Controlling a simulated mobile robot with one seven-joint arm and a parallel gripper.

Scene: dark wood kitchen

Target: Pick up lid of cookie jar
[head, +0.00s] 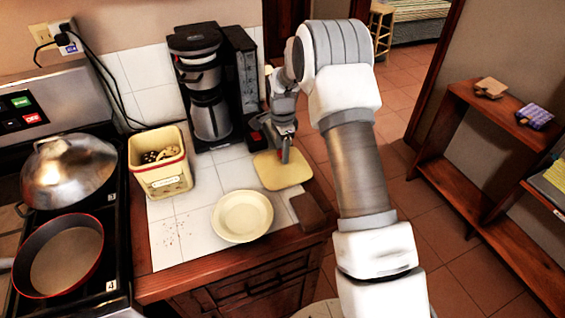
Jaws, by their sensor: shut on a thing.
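The cookie jar (163,181) is a square, cream-yellow container standing open on the tiled counter, with dark and light cookies showing inside. Its lid (270,176) is a flat, cream-yellow square with rounded corners, at the counter's right side, apart from the jar. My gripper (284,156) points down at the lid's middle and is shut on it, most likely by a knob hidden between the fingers. The lid looks level. I cannot tell whether it touches the counter or is just above it.
A coffee maker (205,85) stands behind the lid and jar. A cream plate (242,216) sits in front of the lid. A brown block (307,212) lies at the counter's right edge. The stove at left holds a domed pot (70,168) and a red-rimmed pan (62,257).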

